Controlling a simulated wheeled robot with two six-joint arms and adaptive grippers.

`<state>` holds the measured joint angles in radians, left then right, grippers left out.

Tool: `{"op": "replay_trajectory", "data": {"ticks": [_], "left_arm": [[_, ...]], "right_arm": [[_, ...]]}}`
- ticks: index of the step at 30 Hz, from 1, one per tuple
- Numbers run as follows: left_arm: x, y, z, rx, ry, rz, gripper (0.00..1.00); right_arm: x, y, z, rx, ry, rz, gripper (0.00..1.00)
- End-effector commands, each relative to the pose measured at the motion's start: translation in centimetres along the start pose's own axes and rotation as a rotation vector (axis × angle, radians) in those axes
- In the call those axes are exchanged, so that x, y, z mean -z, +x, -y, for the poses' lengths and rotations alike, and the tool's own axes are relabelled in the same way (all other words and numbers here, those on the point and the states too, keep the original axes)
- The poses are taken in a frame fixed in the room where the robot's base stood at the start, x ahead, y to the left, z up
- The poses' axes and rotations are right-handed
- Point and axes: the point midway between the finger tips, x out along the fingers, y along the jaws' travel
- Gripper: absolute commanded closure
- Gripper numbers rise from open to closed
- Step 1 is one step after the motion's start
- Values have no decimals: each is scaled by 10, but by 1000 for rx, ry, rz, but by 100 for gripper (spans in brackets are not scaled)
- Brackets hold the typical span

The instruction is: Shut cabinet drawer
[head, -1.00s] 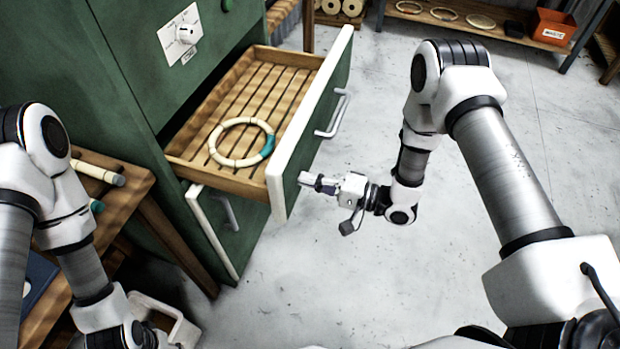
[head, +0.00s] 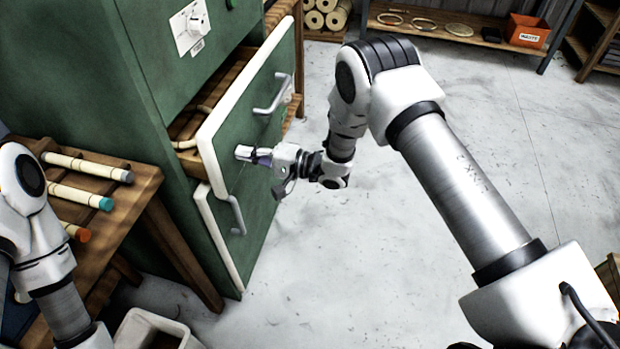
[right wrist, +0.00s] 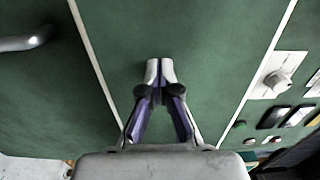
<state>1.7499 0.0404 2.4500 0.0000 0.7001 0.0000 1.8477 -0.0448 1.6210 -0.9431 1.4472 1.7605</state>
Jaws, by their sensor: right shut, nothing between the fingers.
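A small part of a pale rattan ring (head: 190,138) shows inside; the rest is hidden behind the drawer front. My right gripper (head: 243,153) is shut and empty, its fingertips at the lower part of the drawer front, below the handle (head: 272,95). In the right wrist view the shut fingers (right wrist: 159,72) point at the green panel; I cannot tell whether they touch it. Of my left arm, only links show at the left edge.
A lower drawer (head: 225,235) with its own handle looks nearly closed. A wooden bench (head: 130,205) with several rattan poles stands at left, above a pale bin (head: 150,328). Shelves with rings and an orange box (head: 527,31) stand far back.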

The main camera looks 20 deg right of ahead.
Motion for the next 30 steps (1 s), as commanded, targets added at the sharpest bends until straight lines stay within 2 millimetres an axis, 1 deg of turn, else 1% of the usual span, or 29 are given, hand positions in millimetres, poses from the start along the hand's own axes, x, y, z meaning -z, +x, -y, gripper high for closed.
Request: {"op": "replay_trajectory", "data": {"ticks": [1,6,12,18,30], "left_arm": [[0,6,0,0,0,0,57],[0,14,0,0,0,0,57],[0,18,0,0,1,0,57],[0,19,0,0,0,0,57],[0,18,0,0,0,0,57]], "right_arm": [[2,9,-3,1,-4,3,100],[5,36,-2,1,-2,3,100],[6,58,-1,0,-1,2,100],[6,66,0,-1,0,1,100],[6,66,2,2,-3,2,100]]}}
